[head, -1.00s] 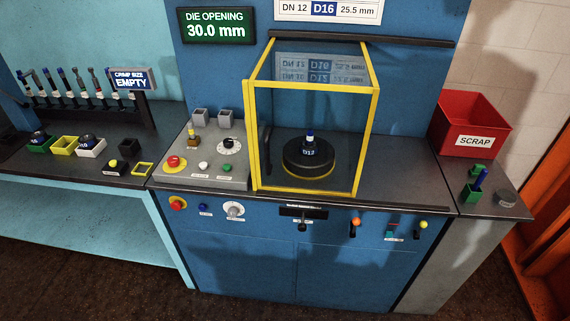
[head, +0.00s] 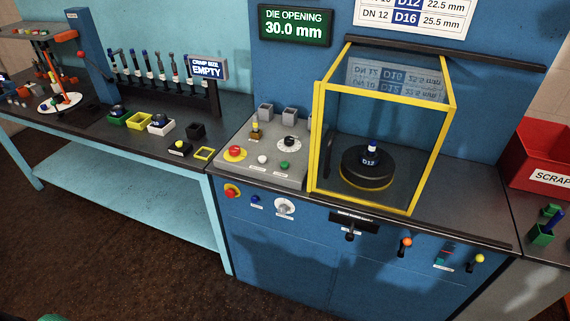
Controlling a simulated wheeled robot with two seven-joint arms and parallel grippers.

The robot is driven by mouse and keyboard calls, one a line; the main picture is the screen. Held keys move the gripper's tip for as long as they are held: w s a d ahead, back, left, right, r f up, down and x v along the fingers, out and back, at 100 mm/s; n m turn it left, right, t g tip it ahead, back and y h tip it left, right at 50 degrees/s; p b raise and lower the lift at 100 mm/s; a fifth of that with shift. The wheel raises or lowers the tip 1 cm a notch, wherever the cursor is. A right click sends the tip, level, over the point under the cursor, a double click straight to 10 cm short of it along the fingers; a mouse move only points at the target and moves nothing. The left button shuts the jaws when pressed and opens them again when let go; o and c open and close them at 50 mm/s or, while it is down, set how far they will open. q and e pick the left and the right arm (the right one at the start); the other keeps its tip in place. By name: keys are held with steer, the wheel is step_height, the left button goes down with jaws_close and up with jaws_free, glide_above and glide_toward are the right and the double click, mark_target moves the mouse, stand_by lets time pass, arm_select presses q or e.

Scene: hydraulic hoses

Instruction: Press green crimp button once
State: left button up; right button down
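The green crimp button (head: 285,165) sits on the sloped grey control panel (head: 250,184), left of the yellow-framed guard. A white button (head: 262,160) and a red mushroom button on a yellow base (head: 235,153) are on the same panel to its left. The display (head: 296,25) reads die opening 30.0 mm. Neither gripper is in view; a small green shape at the bottom left edge is too cut off to identify.
The teal workbench (head: 120,180) at left holds small coloured bins and a hose rack (head: 165,95). A crimp size sign (head: 207,68) reads EMPTY. More knobs and levers line the blue machine's front. A red scrap bin (head: 545,155) stands at right. Dark floor is open at lower left.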

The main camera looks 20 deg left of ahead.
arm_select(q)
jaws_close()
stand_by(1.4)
